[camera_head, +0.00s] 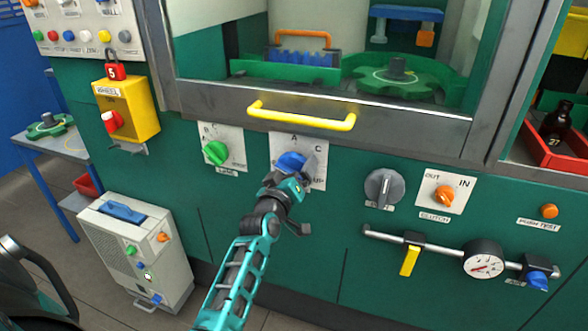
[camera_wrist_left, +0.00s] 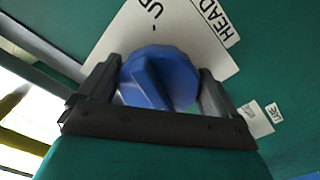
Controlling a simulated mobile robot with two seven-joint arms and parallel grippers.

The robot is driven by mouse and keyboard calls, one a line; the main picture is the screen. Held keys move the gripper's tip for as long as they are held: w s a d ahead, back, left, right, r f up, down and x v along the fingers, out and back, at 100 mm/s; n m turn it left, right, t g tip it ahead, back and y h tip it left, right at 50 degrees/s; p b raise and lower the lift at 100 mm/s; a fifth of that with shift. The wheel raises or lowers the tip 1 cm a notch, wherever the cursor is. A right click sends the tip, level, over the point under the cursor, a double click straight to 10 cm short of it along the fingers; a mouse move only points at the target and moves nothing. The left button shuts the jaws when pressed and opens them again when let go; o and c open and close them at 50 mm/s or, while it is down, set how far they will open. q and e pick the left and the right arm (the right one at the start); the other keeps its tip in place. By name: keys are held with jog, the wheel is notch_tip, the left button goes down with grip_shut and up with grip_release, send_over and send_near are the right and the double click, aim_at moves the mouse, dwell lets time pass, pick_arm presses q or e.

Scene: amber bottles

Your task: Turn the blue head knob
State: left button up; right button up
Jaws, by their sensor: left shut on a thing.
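The blue head knob (camera_head: 291,162) sits on a white plate (camera_head: 315,153) on the green machine front, below the yellow handle. In the left wrist view the blue knob (camera_wrist_left: 158,78) shows as a round disc with a raised grip bar, beside a HEAD label (camera_wrist_left: 215,20). My left gripper (camera_head: 288,172) is at the knob, with its fingers on either side of it, shut on it. The gripper hides the lower part of the knob in the head view. My right gripper is not in view.
A green knob (camera_head: 215,152) is to the left. A grey knob (camera_head: 383,188) and an orange clutch knob (camera_head: 444,196) are to the right. The yellow handle (camera_head: 300,116) juts out above. A rail with a gauge (camera_head: 483,258) runs at lower right.

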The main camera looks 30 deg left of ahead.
pick_arm(q)
jog(key=n+p, duration=0.1)
jog(key=n, duration=0.2)
jog(key=shift+d+r, duration=0.1)
jog(key=shift+d+n+p, duration=0.1)
jog(key=shift+n+p, duration=0.65)
jog(key=shift+n, duration=1.45)
jog(key=o, duration=0.7)
